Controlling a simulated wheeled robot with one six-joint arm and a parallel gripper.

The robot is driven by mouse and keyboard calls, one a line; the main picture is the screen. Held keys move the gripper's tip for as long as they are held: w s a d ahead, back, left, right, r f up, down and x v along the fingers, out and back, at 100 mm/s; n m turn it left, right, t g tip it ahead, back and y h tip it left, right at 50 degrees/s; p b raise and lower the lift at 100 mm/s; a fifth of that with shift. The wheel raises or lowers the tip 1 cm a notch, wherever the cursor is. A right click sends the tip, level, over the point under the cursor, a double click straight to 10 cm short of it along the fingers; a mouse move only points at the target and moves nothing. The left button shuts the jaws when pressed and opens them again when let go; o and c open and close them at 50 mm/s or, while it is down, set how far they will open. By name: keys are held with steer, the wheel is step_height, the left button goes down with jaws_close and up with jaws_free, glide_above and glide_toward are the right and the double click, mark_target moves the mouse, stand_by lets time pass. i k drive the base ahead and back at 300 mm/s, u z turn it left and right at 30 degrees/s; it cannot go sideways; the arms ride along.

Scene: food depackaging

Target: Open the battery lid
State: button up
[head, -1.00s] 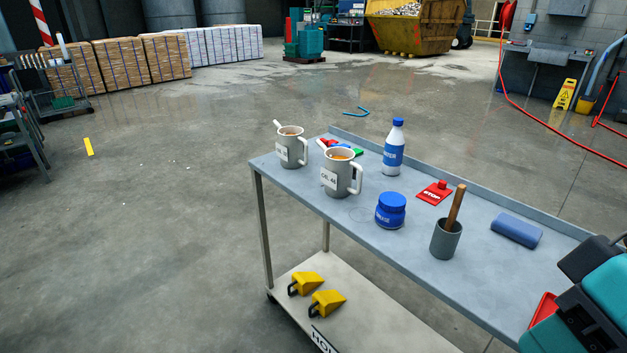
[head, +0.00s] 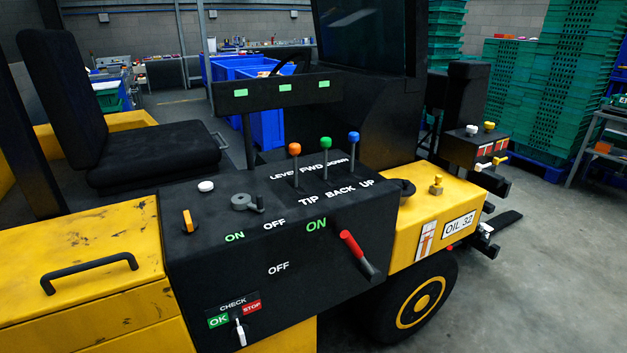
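A yellow forklift fills the head view. At its left is a flat yellow cover (head: 75,255) with scuffed dark marks and a black bar handle (head: 90,272) on top. It looks like the battery lid, and it lies closed and level beside the black control console (head: 265,235). Its left part runs out of the picture. My gripper is not in view.
The console carries an orange knob (head: 188,220), a red-handled lever (head: 357,252), three coloured levers (head: 325,160) and a check switch (head: 240,330). A black seat (head: 155,155) stands behind the cover. Clear floor (head: 530,270) lies at right; green crates (head: 525,100) are stacked beyond.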

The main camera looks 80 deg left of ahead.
mark_target(48, 266)
steer(key=u, duration=3.05)
steer(key=i, duration=0.45)
steer(key=u, duration=0.6)
